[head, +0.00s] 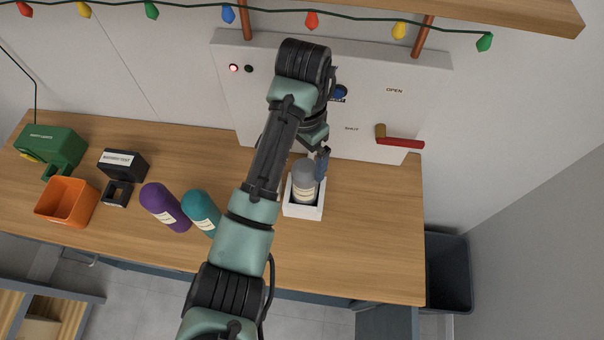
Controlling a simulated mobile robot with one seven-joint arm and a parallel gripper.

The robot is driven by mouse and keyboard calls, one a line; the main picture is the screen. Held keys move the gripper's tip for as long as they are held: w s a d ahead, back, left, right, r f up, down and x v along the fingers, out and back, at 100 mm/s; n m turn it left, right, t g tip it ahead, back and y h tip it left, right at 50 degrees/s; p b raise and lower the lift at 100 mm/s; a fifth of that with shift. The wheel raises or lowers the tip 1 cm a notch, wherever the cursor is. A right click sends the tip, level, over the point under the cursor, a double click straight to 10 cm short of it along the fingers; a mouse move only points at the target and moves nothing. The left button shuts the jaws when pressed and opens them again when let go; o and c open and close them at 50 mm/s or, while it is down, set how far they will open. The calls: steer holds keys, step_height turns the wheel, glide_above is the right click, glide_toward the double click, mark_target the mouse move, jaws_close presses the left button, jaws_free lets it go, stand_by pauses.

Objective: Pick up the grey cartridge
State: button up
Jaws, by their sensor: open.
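The grey cartridge (304,178) stands upright in a small white open-topped box (303,211) on the wooden counter, with a pale label on its front. My gripper (320,165) is at the cartridge's upper right. One dark blue-grey finger shows beside the cartridge's right side; the other finger is hidden by my arm or the cartridge. The gripper is open. I cannot tell whether the finger touches the cartridge.
A purple cartridge (165,207) and a teal cartridge (201,212) lie left of my arm. Further left are an orange bin (67,202), a black device (122,165) and a green device (50,148). A white panel with a red lever (400,142) stands behind. The counter's right end is clear.

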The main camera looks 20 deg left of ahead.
mark_target(305, 185)
steer(key=f, duration=0.2)
steer(key=f+p, duration=0.1)
steer(key=f, duration=0.1)
steer(key=d+f+p, duration=0.1)
steer(key=f, duration=0.1)
steer(key=shift+s+f, duration=0.25)
steer(key=shift+s, duration=0.05)
steer(key=shift+w+a, duration=0.1)
jaws_close()
